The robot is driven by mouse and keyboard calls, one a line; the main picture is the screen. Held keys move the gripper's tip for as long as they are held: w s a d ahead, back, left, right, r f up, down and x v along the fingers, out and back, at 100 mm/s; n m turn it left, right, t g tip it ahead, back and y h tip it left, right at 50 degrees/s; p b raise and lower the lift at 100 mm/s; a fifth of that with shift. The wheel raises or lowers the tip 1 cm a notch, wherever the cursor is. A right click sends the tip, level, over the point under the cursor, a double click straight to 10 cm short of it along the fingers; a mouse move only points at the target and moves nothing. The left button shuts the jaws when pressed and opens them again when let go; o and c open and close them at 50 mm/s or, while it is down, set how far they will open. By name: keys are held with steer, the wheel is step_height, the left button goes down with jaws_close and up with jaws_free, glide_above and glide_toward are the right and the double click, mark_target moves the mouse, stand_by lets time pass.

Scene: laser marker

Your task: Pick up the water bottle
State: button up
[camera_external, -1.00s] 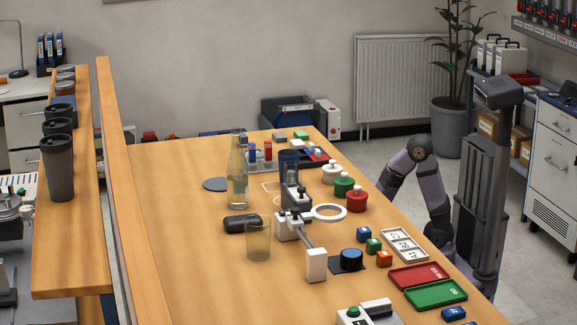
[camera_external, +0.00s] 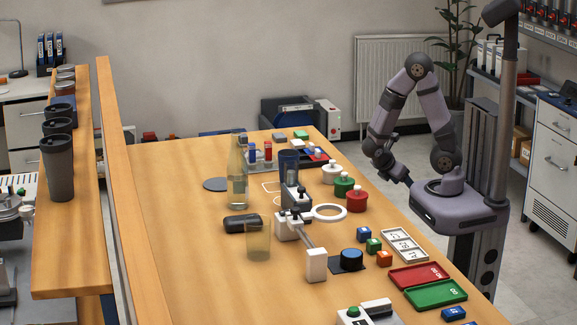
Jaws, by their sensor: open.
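The water bottle (camera_external: 237,178) is a clear, slightly greenish bottle standing upright on the wooden table, left of its middle. My gripper (camera_external: 402,177) is at the table's right edge, well to the right of the bottle and apart from it. It is small and dark in this view, open, with nothing seen between its fingers.
A glass (camera_external: 257,241) and a dark case (camera_external: 242,220) stand near the bottle. Between bottle and gripper are a magnifier ring (camera_external: 329,212), a microscope-like stand (camera_external: 296,197) and several knobbed weights, including a red one (camera_external: 356,200).

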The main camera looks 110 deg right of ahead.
steer(key=w+a+r+m+t+y+p, duration=0.1)
steer(key=w+a+r+t+p, duration=0.2)
steer(key=w+a+r+p, duration=0.6)
steer(key=w+a+r+m+t+y+p, duration=0.15)
steer(key=w+a+r+t+p, duration=0.35)
steer(key=r+p, duration=0.65)
steer(key=w+a+r+m+t+y+p, duration=0.1)
steer(key=w+a+r+y+p, duration=0.1)
steer(key=w+a+r+p, duration=0.65)
steer(key=m+t+h+b, duration=0.7)
steer(key=t+b, duration=0.4)
steer(key=b, duration=0.6)
glide_toward(236, 159)
steer(key=w+d+f, duration=0.1)
steer(key=d+f, duration=0.1)
steer(key=shift+w+d+f, duration=0.1)
steer(key=shift+w+f, duration=0.25)
steer(key=shift+w, duration=0.05)
steer(key=shift+h, duration=0.75)
steer(key=shift+d+p+x, duration=0.25)
steer(key=shift+p+x, duration=0.65)
steer(key=shift+x, duration=2.9)
steer(key=shift+s+r, duration=0.15)
steer(key=c, duration=1.5)
